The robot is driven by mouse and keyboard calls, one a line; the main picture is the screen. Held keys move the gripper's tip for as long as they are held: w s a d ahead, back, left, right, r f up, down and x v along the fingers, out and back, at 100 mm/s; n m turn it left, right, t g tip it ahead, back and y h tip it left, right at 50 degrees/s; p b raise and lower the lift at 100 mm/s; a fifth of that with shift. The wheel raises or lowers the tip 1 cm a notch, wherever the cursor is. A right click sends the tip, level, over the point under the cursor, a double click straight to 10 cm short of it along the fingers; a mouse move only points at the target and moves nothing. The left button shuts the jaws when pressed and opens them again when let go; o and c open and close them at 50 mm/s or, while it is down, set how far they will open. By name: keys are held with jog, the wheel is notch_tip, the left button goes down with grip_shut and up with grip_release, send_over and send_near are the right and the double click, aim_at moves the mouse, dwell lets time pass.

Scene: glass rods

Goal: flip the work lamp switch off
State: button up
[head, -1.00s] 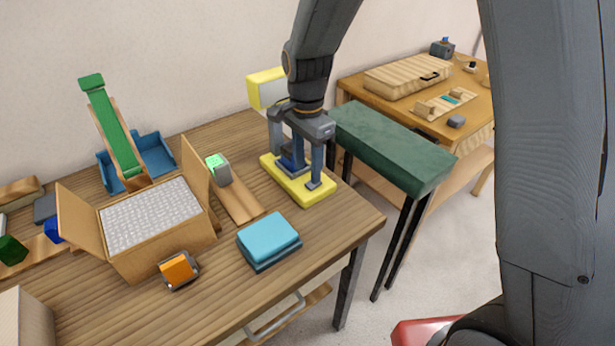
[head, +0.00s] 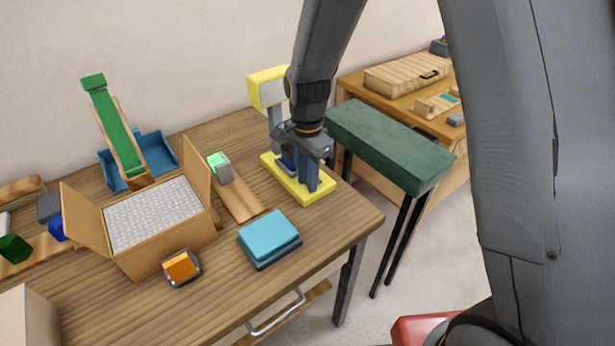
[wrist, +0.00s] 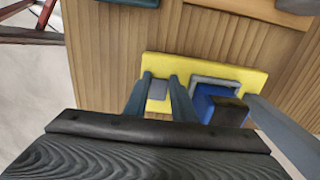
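The work lamp (head: 268,92) has a yellow head on a grey post and a yellow base (head: 318,197) on the wooden table. In the wrist view, the base (wrist: 205,66) carries a blue switch (wrist: 207,99) in a grey frame, with a dark block at its front, and a small grey block to its left. The switch is partly hidden behind my gripper in the head view. My gripper (wrist: 161,80) points down over the base, left of the switch in the wrist view. Its fingers have a narrow gap between them and hold nothing visible. I cannot tell whether they touch anything.
A blue box (head: 269,236) lies in front of the lamp, and an open carton (head: 165,245) stands to the left. A dark green bench (head: 385,143) stands right of the table. The lamp's post rises close beside my gripper.

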jog(key=shift+w+d+r+g+y, duration=0.2)
jog(key=shift+d+g+y, duration=0.15)
jog(key=shift+g+y, duration=0.35)
jog(key=shift+w+d+g+y, duration=0.1)
jog(key=shift+g+y, duration=0.3)
jog(key=shift+y, duration=0.5)
jog(key=shift+r, duration=0.1)
jog(key=o, duration=1.1)
jog(key=shift+c, duration=0.2)
jog(key=b+v, duration=0.2)
jog(key=v, duration=0.5)
jog(key=shift+r, duration=0.4)
jog(key=shift+d, duration=0.1)
